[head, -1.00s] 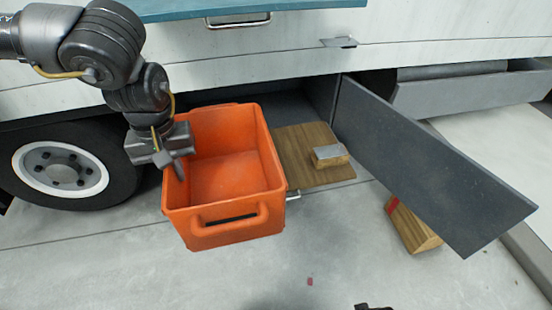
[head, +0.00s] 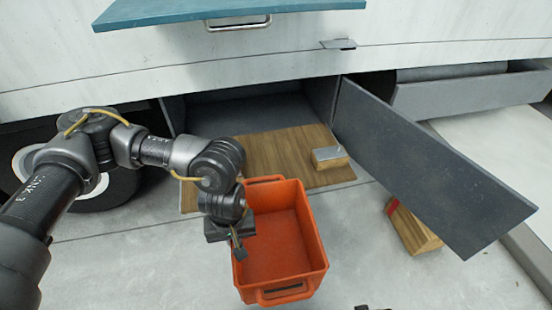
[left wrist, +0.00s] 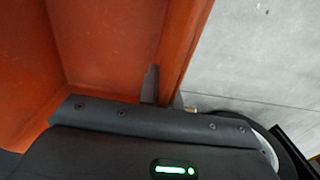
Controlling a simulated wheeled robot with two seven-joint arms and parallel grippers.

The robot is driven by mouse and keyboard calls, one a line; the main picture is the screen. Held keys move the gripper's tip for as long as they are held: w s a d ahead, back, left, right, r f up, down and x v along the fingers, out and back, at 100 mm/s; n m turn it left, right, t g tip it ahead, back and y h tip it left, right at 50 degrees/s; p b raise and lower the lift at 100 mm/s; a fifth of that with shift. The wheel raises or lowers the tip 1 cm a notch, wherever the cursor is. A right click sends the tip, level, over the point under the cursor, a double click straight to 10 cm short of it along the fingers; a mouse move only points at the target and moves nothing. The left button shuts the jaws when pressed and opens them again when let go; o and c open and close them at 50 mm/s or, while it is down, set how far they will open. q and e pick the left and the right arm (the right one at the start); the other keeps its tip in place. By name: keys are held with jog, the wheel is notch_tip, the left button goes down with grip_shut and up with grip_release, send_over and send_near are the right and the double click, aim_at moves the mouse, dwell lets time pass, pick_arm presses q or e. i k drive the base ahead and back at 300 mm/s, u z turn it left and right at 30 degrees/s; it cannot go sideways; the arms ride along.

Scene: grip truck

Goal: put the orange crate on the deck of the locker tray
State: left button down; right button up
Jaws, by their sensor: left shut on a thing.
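The orange crate (head: 275,245) is open-topped and empty, in the lower middle of the head view, in front of the locker tray. My left gripper (head: 239,252) is shut on the crate's left wall. In the left wrist view one finger (left wrist: 151,84) shows inside the crate (left wrist: 110,45), against its wall. The locker tray's wooden deck (head: 275,158) sticks out of the open locker behind the crate. A wooden block with a grey top (head: 330,157) sits at the deck's right side. My right gripper is not clearly seen.
A dark grey locker door (head: 420,160) hangs open at the right. A wooden wedge with a red mark (head: 412,228) lies on the floor beneath it. A truck wheel (head: 100,185) is at the left. A teal panel (head: 220,12) juts out above.

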aim_at(275, 157)
jog(key=i, duration=1.5)
